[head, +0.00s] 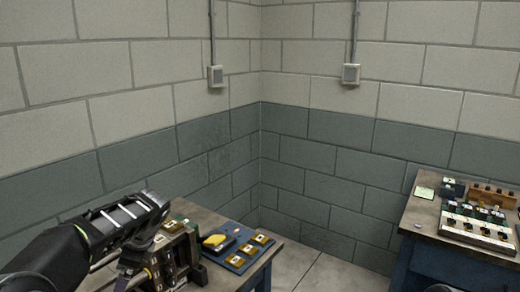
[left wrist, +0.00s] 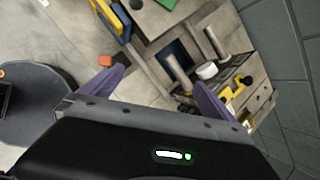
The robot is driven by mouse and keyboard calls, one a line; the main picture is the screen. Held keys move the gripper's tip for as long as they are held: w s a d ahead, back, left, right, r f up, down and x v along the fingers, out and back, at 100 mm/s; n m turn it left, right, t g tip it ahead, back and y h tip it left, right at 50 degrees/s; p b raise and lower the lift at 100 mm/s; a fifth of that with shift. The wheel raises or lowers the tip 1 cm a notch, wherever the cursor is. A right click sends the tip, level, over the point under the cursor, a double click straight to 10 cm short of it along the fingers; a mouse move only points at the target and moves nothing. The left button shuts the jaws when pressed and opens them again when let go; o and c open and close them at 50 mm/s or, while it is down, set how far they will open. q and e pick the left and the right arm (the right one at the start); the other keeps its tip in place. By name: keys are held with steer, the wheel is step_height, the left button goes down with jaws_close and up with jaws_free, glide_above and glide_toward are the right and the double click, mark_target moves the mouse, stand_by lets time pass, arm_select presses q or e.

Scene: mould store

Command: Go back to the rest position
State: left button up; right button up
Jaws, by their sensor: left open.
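My left arm comes in from the left low in the head view, over the left table (head: 205,212); its gripper cannot be made out clearly there. In the left wrist view my left gripper (left wrist: 155,97) has its two purple fingers spread wide apart, with nothing held between them. Beyond the fingers lie a wooden surface, grey metal cylinders (left wrist: 215,44), a white ring (left wrist: 206,71) and yellow parts (left wrist: 236,93). My right gripper is not in view.
On the left table, a blue tray (head: 235,263) holds several brown-gold blocks and a yellow item (head: 217,242), beside a rack of blocks (head: 178,258). A right table (head: 419,217) carries a white rack (head: 478,233) and a wooden rack (head: 492,196). Clear floor (head: 330,272) separates the tables.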

arm_select(q)
steer(key=w+d+f+n+t+h, duration=0.2)
steer(key=w+d+f+n+h, duration=0.15)
steer(key=d+f, duration=0.75)
steer(key=s+d+f+n+h, duration=0.55)
steer(key=s+d+f, duration=0.35)
steer(key=d+f, duration=0.45)
steer(key=s+d+f+n+g, duration=0.1)
steer(key=s+f+n, duration=0.3)
steer(key=s, duration=0.9)
steer(key=s+d+f+n+g, duration=0.1)
steer(key=s+f+n+g, duration=0.1)
steer(key=s+f+n, duration=0.3)
steer(key=s+f, duration=0.4)
steer(key=s, duration=0.4)
steer(key=shift+s+d+f+h, duration=0.2)
steer(key=shift+s+d+h, duration=0.1)
steer(key=shift+s+h, duration=0.1)
steer(key=shift+w, duration=0.1)
steer(key=shift+a, duration=0.1)
